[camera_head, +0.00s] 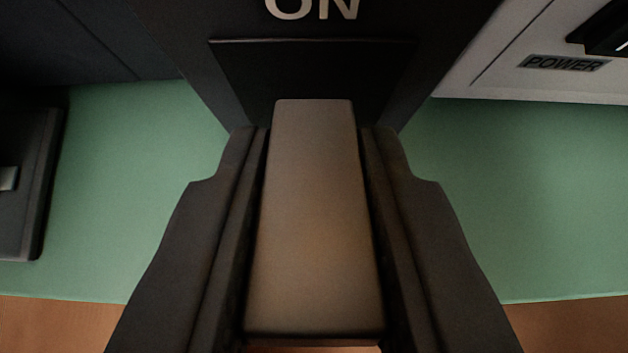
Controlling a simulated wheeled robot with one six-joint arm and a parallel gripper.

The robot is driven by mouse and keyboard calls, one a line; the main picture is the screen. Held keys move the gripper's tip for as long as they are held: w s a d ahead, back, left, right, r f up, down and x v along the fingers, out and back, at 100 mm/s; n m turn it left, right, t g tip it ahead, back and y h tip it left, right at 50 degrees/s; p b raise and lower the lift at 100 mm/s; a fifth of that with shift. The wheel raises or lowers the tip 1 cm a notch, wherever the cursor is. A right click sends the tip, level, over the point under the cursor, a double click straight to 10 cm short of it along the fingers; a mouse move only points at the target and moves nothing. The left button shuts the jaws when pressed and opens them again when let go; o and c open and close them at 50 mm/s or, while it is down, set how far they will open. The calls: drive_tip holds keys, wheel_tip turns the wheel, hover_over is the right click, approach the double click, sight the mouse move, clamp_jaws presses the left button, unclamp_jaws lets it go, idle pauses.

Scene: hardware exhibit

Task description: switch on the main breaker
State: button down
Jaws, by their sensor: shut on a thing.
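The main breaker (312,70) is a dark housing at the top middle, with "ON" in pale letters above a recessed slot. Its lever is a pale grey-brown block (313,215) that sticks out from the slot toward the camera. My gripper (313,150) has one dark finger on each side of this lever and is shut on it. The lower part of the breaker is hidden behind the lever and my fingers.
A white unit (530,85) labelled "POWER" is at the upper right, with a dark part at its corner. A dark box (25,190) is at the left edge. A green surface (120,190) lies between them, with a brown strip (60,325) along the bottom.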

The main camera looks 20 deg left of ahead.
drive_tip(key=shift+r, duration=0.1)
drive_tip(key=c, duration=1.2)
unclamp_jaws()
drive_tip(key=shift+c, duration=0.2)
drive_tip(key=v, duration=1.7)
drive_tip(key=shift+s+d+r, duration=0.1)
